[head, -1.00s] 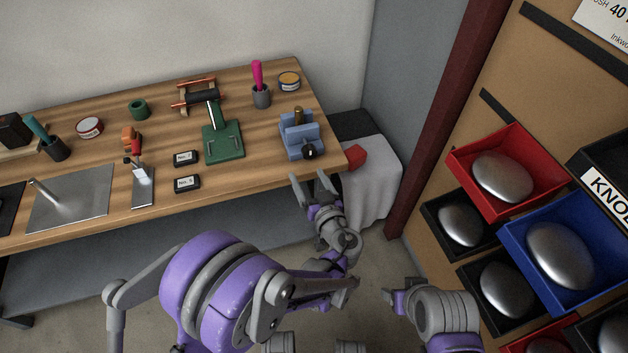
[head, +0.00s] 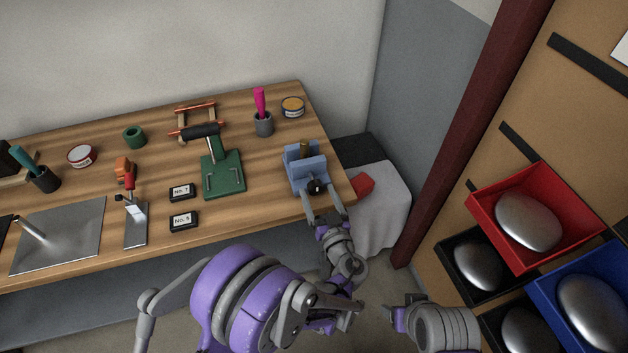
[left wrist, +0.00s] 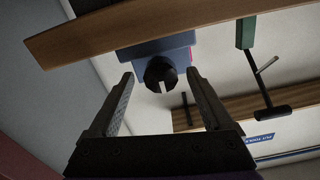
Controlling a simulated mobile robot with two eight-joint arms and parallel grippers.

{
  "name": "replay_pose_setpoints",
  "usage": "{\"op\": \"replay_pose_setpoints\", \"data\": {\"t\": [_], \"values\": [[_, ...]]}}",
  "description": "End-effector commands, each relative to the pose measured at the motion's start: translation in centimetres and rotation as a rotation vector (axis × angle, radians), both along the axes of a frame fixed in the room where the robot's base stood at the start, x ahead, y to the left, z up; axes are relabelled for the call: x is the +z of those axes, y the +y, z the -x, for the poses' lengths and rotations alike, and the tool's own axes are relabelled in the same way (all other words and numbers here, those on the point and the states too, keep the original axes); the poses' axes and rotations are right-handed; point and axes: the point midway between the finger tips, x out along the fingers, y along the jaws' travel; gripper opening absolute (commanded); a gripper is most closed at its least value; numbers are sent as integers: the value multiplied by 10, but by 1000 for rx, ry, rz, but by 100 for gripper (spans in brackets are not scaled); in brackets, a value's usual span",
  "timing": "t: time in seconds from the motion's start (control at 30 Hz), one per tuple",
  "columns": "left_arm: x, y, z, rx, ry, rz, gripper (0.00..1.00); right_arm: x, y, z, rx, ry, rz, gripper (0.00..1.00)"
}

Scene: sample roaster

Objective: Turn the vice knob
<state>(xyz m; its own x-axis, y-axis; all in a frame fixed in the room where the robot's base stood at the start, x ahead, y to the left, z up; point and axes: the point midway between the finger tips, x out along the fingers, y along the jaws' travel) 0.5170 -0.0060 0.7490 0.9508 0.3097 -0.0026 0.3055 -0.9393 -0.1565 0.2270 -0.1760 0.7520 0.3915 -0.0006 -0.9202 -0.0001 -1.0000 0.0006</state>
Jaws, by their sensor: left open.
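The blue vice (head: 303,168) stands at the right front corner of the wooden workbench. Its dark round knob (head: 316,187) faces the front edge. My left gripper (head: 323,207) is open just in front of the knob, its fingers pointing at the vice. In the left wrist view the knob (left wrist: 160,74) shows between the two fingertips (left wrist: 159,78), with a gap on each side; the blue vice body (left wrist: 155,48) is behind it. My right gripper (head: 390,313) is low at the picture's bottom, away from the bench, its fingers too unclear to read.
A green lever press (head: 222,178), two black labelled blocks (head: 182,192), and a grey cup with a pink-handled tool (head: 263,124) stand left of the vice. A red block (head: 364,184) lies beyond the bench's right edge. Bins with metal pieces (head: 535,215) hang at right.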

Motion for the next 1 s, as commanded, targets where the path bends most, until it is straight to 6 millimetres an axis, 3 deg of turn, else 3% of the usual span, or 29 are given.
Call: {"op": "replay_pose_setpoints", "data": {"t": [0.37, 0.8, 1.0], "values": [[0, 1, 0, -1, 0, 0, 82, 0, 0, 0, 0, 0, 0, 67], [0, 1, 0, -1, 0, 0, 3, 0, 0, 0, 0, 0, 0, 67], [0, 1, 0, -1, 3, -9, 0, 0, 0, 0, 0, 0, 0, 67]]}}
